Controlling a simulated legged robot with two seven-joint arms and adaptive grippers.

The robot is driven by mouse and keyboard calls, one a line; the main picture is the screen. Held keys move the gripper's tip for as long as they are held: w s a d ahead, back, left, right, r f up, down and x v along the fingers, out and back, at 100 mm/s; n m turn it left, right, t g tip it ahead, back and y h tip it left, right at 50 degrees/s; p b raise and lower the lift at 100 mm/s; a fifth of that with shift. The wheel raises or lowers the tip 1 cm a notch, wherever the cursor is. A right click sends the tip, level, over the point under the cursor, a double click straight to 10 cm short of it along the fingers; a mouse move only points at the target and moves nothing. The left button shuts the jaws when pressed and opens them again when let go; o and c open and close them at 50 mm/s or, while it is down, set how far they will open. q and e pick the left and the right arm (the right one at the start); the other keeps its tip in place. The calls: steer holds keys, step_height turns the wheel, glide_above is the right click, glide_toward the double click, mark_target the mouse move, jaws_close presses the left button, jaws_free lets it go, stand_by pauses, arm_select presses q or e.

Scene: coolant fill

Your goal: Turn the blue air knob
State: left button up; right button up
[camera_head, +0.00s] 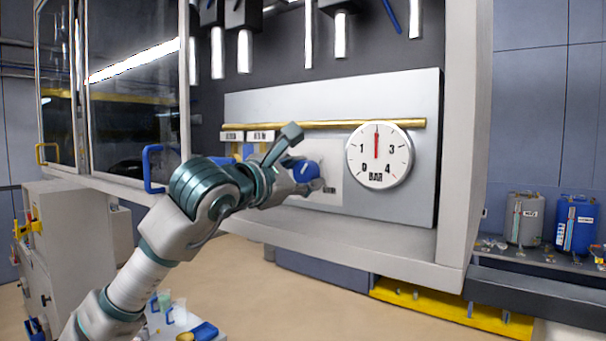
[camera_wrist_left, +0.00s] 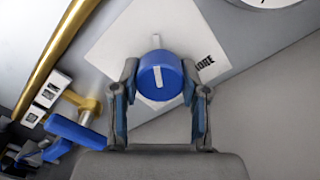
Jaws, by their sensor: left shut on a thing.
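The blue air knob (camera_wrist_left: 161,75) is a round blue cap with a white line on its face. It sits on a pale plate (camera_wrist_left: 125,40) on the panel. In the left wrist view my left gripper (camera_wrist_left: 160,88) has one finger on each side of the knob, shut on it. In the head view the knob (camera_head: 306,171) shows at the end of my left gripper (camera_head: 298,158), partly hidden by it. The round gauge (camera_head: 379,156) right of the knob has a red needle pointing straight up, between 1 and 3. My right gripper is not in view.
A brass pipe (camera_head: 330,124) runs along the panel above the knob. A blue-handled valve with a yellow body (camera_wrist_left: 80,130) is left of the gripper in the wrist view. A glass door with a blue handle (camera_head: 152,168) stands left. Grey and blue canisters (camera_head: 577,222) stand at right.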

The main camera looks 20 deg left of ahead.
arm_select(q)
steer(key=shift+w+f, duration=0.15)
steer(key=shift+f, duration=0.15)
steer(key=o, duration=1.1)
steer(key=shift+o, duration=0.2)
steer(key=shift+w, duration=0.15)
steer(key=shift+r, duration=0.1)
steer(key=v, duration=1.1)
steer(key=shift+s+a, duration=0.25)
steer(key=shift+s, duration=0.1)
